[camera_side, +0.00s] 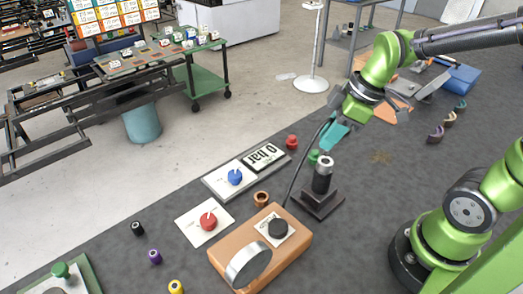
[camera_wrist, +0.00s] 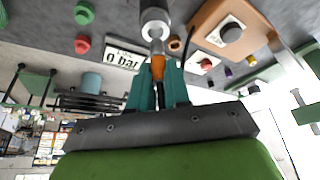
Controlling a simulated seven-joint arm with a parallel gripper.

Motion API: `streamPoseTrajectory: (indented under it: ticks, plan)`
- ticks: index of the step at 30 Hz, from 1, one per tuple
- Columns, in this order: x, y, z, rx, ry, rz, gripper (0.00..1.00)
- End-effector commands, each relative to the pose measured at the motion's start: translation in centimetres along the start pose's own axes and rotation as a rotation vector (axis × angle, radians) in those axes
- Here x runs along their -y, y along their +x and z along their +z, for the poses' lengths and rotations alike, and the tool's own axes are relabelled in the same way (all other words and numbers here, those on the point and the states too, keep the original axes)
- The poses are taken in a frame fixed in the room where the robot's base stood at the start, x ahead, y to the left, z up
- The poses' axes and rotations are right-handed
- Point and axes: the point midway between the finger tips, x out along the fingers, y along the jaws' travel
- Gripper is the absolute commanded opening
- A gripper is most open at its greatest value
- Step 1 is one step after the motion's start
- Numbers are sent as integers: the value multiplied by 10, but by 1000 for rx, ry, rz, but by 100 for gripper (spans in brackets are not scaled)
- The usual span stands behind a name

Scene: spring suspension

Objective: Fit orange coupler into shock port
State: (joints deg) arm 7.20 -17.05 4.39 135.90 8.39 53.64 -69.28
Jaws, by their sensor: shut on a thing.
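My gripper (camera_wrist: 158,80) is shut on the orange coupler (camera_wrist: 157,68), which sits between its teal fingers in the wrist view. A narrow silver part lies between the coupler and the shock's silver top; I cannot tell whether the coupler is seated or only lined up. The shock (camera_side: 321,181) is a black cylinder with a silver upper end, upright on a dark square base (camera_side: 318,202). The shock also shows at the top of the wrist view (camera_wrist: 154,15). In the side view my gripper (camera_side: 327,143) is just above the shock, tilted, and its fingers hide the coupler.
A black hose (camera_side: 296,178) curves from my gripper toward the orange pump box (camera_side: 240,262). A "0 bar" display (camera_side: 263,157), a blue knob (camera_side: 235,177) and a red knob (camera_side: 208,221) lie left of the shock. Red (camera_side: 292,142) and green (camera_side: 313,157) pieces stand close behind.

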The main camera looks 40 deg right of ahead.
Motion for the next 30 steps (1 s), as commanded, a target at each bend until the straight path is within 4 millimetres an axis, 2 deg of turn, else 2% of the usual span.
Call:
streamPoseTrajectory:
  ticks: [3,7,19,20,24,30]
  plan:
    - [1,18,8,6,2,-4,0]
    - [1,31,14,4,2,-2,0]
    - [0,36,15,2,1,-1,0]
    - [0,36,15,2,1,-1,20]
    - [0,36,15,2,1,0,42]
    - [0,35,15,1,1,0,43]
